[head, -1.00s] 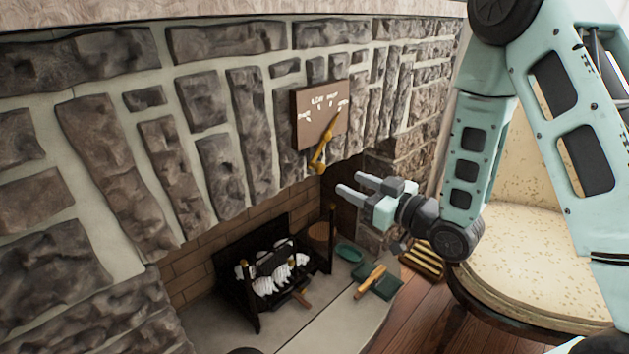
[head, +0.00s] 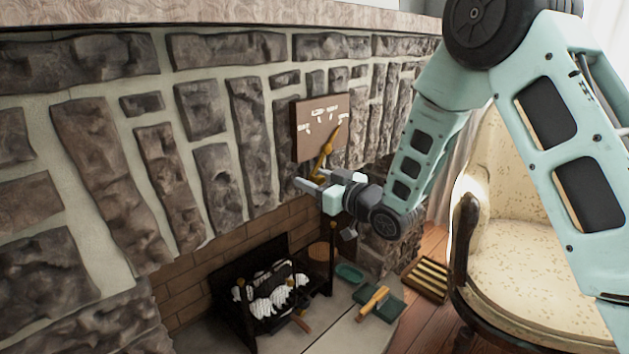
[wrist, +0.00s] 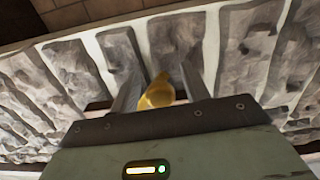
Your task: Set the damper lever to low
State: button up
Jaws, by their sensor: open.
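The damper lever (head: 327,153) is a yellow, brass-like bar on a brown plate (head: 308,145) fixed to the stone wall. Its upper end points up and right towards the rightmost white label; the label words are too small to read surely now. Its lower end hangs below the plate, partly hidden by my gripper. My gripper (head: 312,179) is open at that lower end. In the wrist view the yellow lever end (wrist: 157,93) shows between my two fingers (wrist: 159,80), with a gap to the right finger; contact on the left is unclear.
The stone wall (head: 215,175) lies close behind the lever. A cream armchair (head: 530,250) stands at the right.

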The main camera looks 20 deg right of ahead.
jog(key=shift+c, duration=0.4)
grip_shut()
jog(key=shift+w+f+b, duration=0.1)
jog(key=shift+b, duration=0.2)
jog(key=n+b, duration=0.1)
jog(key=d+f+n+b, duration=0.1)
jog(key=b, duration=0.1)
jog(key=shift+w+n, duration=0.35)
jog(key=shift+n, duration=0.05)
jog(key=n+b, duration=0.1)
jog(key=d+n+b, duration=0.1)
jog(key=shift+w+d+f+n+b, duration=0.25)
jog(key=shift+w+f+n+b, duration=0.05)
jog(key=shift+w+n, duration=0.1)
jog(key=shift+w+d+r+n+b, duration=0.1)
jog(key=shift+w+d+n+b, duration=0.3)
jog(key=shift+n+b, duration=0.45)
jog(key=shift+w+d+r+n+b, duration=0.1)
jog(key=shift+w+d+n+b, duration=0.1)
jog(key=shift+d+n+b, duration=0.7)
jog(key=shift+w+d+n+b, duration=0.25)
jog(key=shift+n+b, duration=0.3)
jog(key=shift+n, duration=0.6)
